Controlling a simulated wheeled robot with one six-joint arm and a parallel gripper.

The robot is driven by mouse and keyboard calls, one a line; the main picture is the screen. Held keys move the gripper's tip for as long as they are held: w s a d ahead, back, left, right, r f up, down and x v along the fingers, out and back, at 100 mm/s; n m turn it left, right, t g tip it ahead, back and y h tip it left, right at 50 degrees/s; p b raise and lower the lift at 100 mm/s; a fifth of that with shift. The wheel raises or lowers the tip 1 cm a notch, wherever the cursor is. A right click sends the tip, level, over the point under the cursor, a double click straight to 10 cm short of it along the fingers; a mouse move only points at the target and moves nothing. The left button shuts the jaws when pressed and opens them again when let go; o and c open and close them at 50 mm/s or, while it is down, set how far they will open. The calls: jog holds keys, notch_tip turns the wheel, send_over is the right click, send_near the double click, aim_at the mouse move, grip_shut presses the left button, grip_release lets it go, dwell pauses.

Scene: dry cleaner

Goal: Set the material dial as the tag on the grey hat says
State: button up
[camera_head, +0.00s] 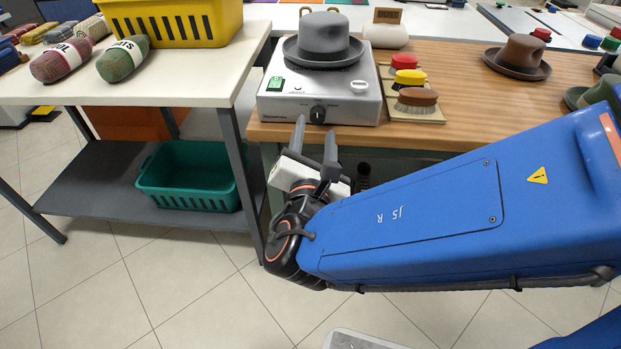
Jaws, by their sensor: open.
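The grey hat (323,38) rests on top of a silver machine (372,98) at the front left of the wooden table. A small white oval tag (360,86) lies on the machine's top beside the brim; any writing on it is too small to read. A black dial (318,114) with a light pointer mark is on the machine's front face. The pointer looks about upright, and the labels around it are not legible. A green lit switch (275,84) sits left of it. My gripper (315,138) is open and empty, just below and in front of the dial, apart from it.
Several brushes on a wooden board (418,114) stand right of the machine. A brown hat (518,57) is further right. A white table (180,90) with yarn-like rolls and a yellow basket (172,20) is left. A teal basket (190,178) sits on its lower shelf.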

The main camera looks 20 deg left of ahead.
jog(key=v, duration=1.3)
jog(key=shift+s, duration=0.4)
jog(key=shift+w, duration=0.1)
jog(key=w+d+f+m+g+h, duration=0.25)
jog(key=w+d+m+h, duration=0.3)
jog(key=d, duration=0.45)
jog(key=w+d+f+m+g+h, duration=0.2)
jog(key=w+d+m+g+h, duration=0.15)
jog(key=w+d, duration=0.45)
jog(key=s+d+f+m+g+y, duration=0.1)
jog(key=s+d+m+g+y, duration=0.1)
jog(key=d+m, duration=0.9)
jog(key=s+d+f+m+g+y, duration=0.1)
jog(key=s+d+m+g+y, duration=0.1)
jog(key=s+d+m+g, duration=0.2)
jog(key=s+d+m, duration=0.3)
jog(key=d+m, duration=0.4)
jog(key=m, duration=0.1)
jog(key=shift+d+f+m+g+y, duration=0.3)
jog(key=shift+d+f, duration=0.1)
